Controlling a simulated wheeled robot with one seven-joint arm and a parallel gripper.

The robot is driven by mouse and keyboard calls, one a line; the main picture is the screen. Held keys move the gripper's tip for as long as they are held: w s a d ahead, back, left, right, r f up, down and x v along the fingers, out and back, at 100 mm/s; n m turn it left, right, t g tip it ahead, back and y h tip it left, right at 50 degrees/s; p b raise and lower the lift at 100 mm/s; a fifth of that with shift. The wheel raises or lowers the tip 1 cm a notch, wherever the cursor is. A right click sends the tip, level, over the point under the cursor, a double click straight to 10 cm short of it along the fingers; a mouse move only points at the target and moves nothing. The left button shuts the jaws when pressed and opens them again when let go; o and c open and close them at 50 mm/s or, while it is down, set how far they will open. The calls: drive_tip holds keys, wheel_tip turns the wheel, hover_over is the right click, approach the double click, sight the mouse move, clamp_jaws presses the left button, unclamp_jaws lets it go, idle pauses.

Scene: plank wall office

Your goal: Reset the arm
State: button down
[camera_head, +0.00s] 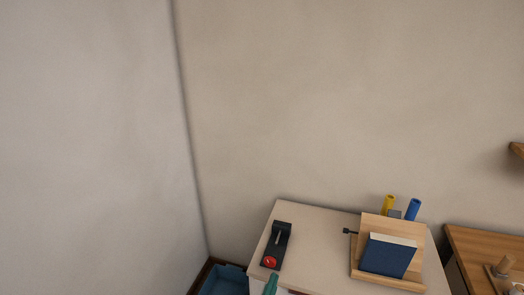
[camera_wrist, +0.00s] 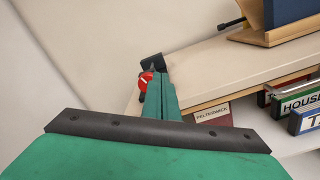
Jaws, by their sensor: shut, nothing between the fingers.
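My gripper (camera_wrist: 161,84) has green fingers that lie side by side, shut with nothing between them. In the head view, a green part of it (camera_head: 271,285) shows at the bottom edge, in front of the pale cabinet top (camera_head: 318,237). A black device (camera_head: 279,243) with a red knob stands on the left of that top. In the wrist view, the device (camera_wrist: 151,62) appears just beyond my fingertips, with its red part beside them. I cannot tell whether they touch. Most of my arm is out of view.
A wooden stand (camera_head: 372,225) holds a dark blue book (camera_head: 388,256) on the cabinet's right. Yellow (camera_head: 389,203) and blue (camera_head: 412,209) cylinders stand behind it. Labelled boxes (camera_wrist: 298,103) sit below the top. A blue bin (camera_head: 224,281) is in the corner, a wooden table (camera_head: 490,250) at right.

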drive_tip(key=s+a+f+m+g+y, duration=0.1)
drive_tip(key=s+f+m+y, duration=0.2)
drive_tip(key=s, duration=0.5)
drive_tip(key=s+a+f+m, duration=0.2)
drive_tip(key=s+m, duration=0.2)
drive_tip(key=s, duration=0.4)
drive_tip(key=s+a+f+m+g+y, duration=0.1)
drive_tip(key=s+f+m+y, duration=0.2)
drive_tip(key=s, duration=0.5)
drive_tip(key=s+r+m, duration=0.6)
drive_tip(key=s+m, duration=0.2)
drive_tip(key=s, duration=0.1)
drive_tip(key=s+r+m, duration=0.6)
drive_tip(key=s+m, duration=0.2)
drive_tip(key=s, duration=0.2)
drive_tip(key=shift+s+d+r, duration=0.25)
drive_tip(key=shift+s, duration=0.05)
